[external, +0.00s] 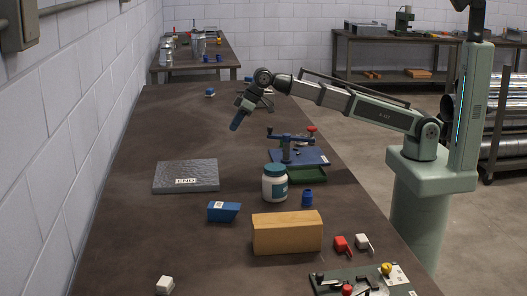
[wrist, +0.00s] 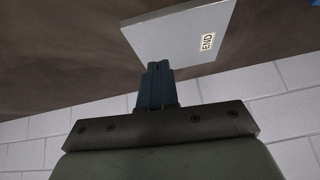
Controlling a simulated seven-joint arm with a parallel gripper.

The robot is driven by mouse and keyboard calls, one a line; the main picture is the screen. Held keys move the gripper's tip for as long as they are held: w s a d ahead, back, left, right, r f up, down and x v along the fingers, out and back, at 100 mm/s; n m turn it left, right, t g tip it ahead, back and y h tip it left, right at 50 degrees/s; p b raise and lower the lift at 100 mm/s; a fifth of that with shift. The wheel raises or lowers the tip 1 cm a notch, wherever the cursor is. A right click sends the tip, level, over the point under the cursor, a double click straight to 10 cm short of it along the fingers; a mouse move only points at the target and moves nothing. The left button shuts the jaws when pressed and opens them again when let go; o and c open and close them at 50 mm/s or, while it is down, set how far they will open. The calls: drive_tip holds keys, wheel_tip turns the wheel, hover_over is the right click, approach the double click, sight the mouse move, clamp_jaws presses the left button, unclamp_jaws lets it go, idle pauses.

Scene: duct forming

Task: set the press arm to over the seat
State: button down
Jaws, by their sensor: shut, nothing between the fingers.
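The press (external: 297,158) stands on the bench right of centre in the external view, with a blue plate over a green base. Its press arm (external: 291,137) looks like the dark blue bar across its top; a red knob (external: 311,128) shows at its far right end. I cannot clearly make out the seat or whether the arm is over it. My gripper (external: 236,123) is shut and empty, in the air to the left of the press and apart from it. Its closed blue fingers show in the wrist view (wrist: 156,85), with a grey slab beyond them.
The grey slab (external: 186,177) with a label lies left of the press. A white jar (external: 274,185) with a teal lid and a blue cup (external: 307,198) stand in front of it. A blue block (external: 223,212) and a wooden block (external: 287,233) lie nearer.

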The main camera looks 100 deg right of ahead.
drive_tip(key=s+d+r+y, duration=0.2)
drive_tip(key=s+d, duration=0.6)
drive_tip(key=s, duration=0.2)
drive_tip(key=s+d+r+g+y, duration=0.1)
drive_tip(key=s+d+r+y, duration=0.1)
drive_tip(key=s+d, duration=0.7)
drive_tip(key=shift+s+r+y, duration=0.3)
drive_tip(key=shift+s+r, duration=0.45)
drive_tip(key=shift+d, duration=0.1)
drive_tip(key=w+a+f, duration=0.5)
drive_tip(key=a+f, duration=0.3)
drive_tip(key=shift+f, duration=0.15)
